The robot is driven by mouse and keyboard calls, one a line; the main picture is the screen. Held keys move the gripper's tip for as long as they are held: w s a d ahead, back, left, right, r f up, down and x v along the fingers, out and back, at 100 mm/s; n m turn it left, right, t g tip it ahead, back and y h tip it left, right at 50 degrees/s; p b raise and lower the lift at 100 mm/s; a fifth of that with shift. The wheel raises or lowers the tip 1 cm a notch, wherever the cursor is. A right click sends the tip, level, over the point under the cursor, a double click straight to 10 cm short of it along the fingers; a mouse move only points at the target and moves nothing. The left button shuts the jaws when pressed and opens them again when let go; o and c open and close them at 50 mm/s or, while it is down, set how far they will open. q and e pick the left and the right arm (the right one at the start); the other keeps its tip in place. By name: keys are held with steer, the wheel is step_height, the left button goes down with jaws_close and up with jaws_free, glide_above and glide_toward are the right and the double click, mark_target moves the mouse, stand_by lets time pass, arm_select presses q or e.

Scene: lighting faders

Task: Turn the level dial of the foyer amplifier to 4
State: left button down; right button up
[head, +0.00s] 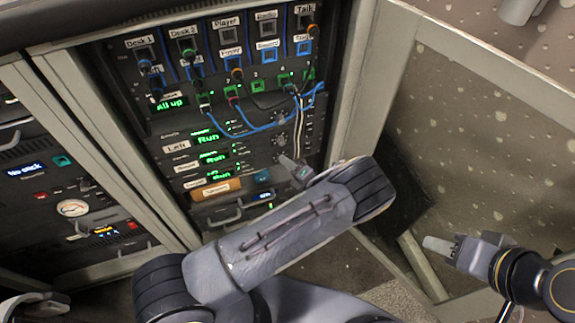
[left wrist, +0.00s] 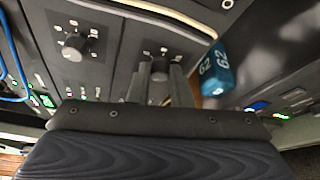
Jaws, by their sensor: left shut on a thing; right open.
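In the left wrist view my left gripper (left wrist: 160,85) is shut on a dark dial (left wrist: 160,67), one finger on each side. The dial's pointer and number marks are too small or hidden to read. Another dial (left wrist: 76,46) stands free to its left. I cannot read which amplifier the held dial belongs to. My right gripper (head: 440,245) is open and empty, away from the rack.
Blue and pale cables (head: 262,127) hang from the patch panel above the dials. The open rack door (head: 480,130) fills the right side. Another rack (head: 75,200) stands at left.

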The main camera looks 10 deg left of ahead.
arm_select(q)
steer(key=shift+f+m+t+y+b, duration=0.2)
steer(key=shift+m+t+y+b, duration=0.3)
steer(key=shift+m, duration=1)
steer(key=shift+f+m+t+y+b, duration=0.2)
steer(key=shift+m+y+b, duration=0.5)
steer(key=shift+m, duration=0.8)
steer(key=shift+h, duration=0.3)
steer(key=c, duration=1.3)
jaws_free()
steer(key=v, duration=0.7)
steer(key=shift+s+d+f+p, duration=0.1)
steer(key=shift+s+d+p, duration=0.15)
steer(key=shift+d+p, duration=0.1)
